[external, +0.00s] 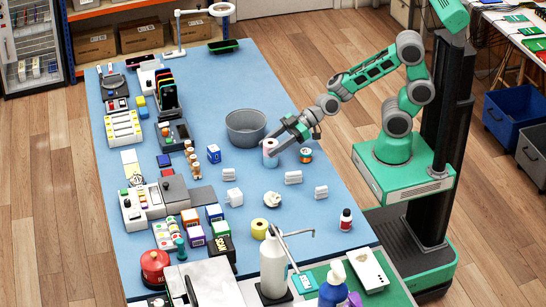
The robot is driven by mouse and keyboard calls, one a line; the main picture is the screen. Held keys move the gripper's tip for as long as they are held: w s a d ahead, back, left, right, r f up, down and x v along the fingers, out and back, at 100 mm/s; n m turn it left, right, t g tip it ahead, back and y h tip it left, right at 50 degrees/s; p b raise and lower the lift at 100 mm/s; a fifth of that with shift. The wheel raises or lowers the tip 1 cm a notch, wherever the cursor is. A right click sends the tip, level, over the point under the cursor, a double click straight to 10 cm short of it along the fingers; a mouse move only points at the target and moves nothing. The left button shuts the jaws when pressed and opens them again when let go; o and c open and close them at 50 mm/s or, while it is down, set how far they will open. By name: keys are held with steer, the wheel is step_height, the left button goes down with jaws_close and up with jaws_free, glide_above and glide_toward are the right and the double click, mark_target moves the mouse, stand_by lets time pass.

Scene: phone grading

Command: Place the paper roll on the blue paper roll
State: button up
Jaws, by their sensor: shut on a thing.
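A pale paper roll (270,152) stands on the blue mat in front of the grey bowl. My gripper (272,144) reaches down to it from the right and is shut on its upper part. The gripper fingers hide part of the roll. Whether the roll rests on a blue roll or is clear of the mat is too small to tell. A blue item (214,153) stands to the left; I cannot tell whether it is a roll or a block. A yellow roll (259,228) stands nearer the front.
A grey bowl (232,126) stands behind and left of my gripper. Several white blocks and a crumpled white ball (271,199) lie in front.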

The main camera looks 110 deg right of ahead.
steer(key=o, duration=1.4)
steer(key=shift+f, duration=0.1)
steer(key=shift+s+d+r, duration=0.1)
steer(key=shift+s+r, duration=0.05)
steer(key=shift+r, duration=0.15)
steer(key=v, duration=0.7)
steer(key=shift+p, duration=0.4)
